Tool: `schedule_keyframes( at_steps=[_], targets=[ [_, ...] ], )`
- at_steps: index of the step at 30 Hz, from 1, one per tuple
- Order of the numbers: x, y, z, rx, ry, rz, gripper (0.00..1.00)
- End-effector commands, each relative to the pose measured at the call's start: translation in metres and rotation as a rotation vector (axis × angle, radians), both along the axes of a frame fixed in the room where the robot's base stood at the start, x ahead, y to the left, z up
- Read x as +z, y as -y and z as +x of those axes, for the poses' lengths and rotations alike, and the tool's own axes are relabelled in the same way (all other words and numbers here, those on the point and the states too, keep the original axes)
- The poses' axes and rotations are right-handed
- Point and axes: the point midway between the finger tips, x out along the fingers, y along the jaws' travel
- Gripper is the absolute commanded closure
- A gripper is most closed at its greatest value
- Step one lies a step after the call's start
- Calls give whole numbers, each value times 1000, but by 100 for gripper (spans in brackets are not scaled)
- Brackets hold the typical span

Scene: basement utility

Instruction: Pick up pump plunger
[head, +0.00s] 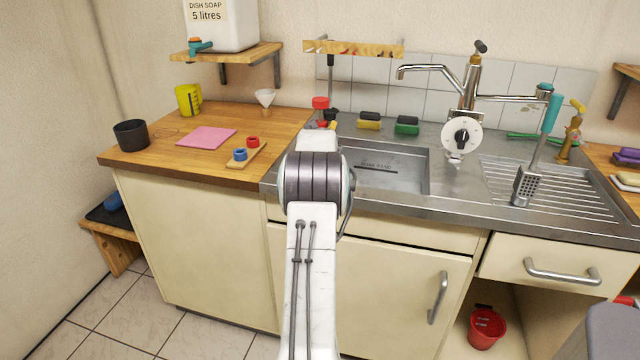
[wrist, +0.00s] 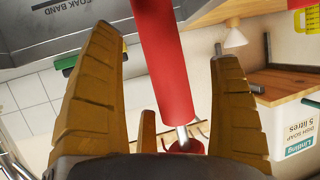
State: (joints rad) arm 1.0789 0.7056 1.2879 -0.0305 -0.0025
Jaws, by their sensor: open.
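In the wrist view a red cylinder (wrist: 165,60) runs between my fingers, with a short bright metal rod (wrist: 182,132) and a red knob (wrist: 185,147) at its end. The rod and knob look like the pump plunger. In the head view a red knob (head: 320,103) shows just above my arm, by the sink's left edge; the rest is hidden behind the arm. My gripper (wrist: 160,45) is open, its fingers apart on either side of the red cylinder. Whether any finger touches it I cannot tell. In the head view the fingers are hidden by my arm.
The sink (head: 385,175) is right of my arm, with a tap (head: 468,85) behind it. Yellow and green sponges (head: 406,125) lie at its back. A small board with blue and red pieces (head: 245,156) is on the wooden counter (head: 165,150). A wall rail (head: 353,48) hangs above.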

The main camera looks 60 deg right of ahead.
Motion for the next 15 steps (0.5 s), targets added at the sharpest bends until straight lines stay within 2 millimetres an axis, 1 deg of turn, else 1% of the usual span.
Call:
schedule_keyframes(
  at_steps=[1,6,10,15],
  targets=[
    [-1,5,2,-1,-2,2,16],
    [-7,18,8,-2,-2,1,16],
    [-11,24,11,-2,-1,1,16],
    [-12,27,13,-1,0,0,16]
  ],
)
